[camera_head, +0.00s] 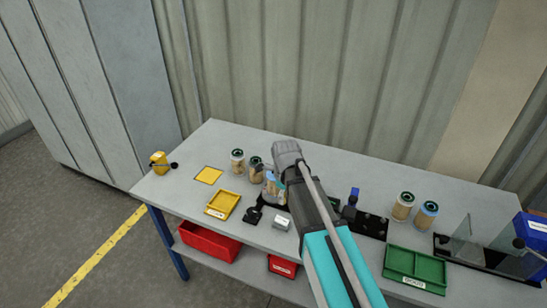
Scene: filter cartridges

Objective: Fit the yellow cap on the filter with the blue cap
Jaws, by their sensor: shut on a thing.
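My arm reaches over the bench from the lower right, and its grey end joint is above the middle of the bench. My gripper's fingers are hidden behind the arm, so I cannot see what they hold. A tan filter with a blue top (427,213) stands upright on the right half of the bench. Another partly covered blue-and-tan item (271,185) shows just left of the arm, by a black fixture (254,215). I cannot make out the yellow cap. A yellow tray (222,205) lies left of the arm.
Filters with dark green tops stand at the right (403,206) and left (237,161). A green tray (415,268), clear panels (466,236) and a black rack (372,226) occupy the right side. A yellow square (208,175) and yellow box (158,160) are at left. The back edge is mostly clear.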

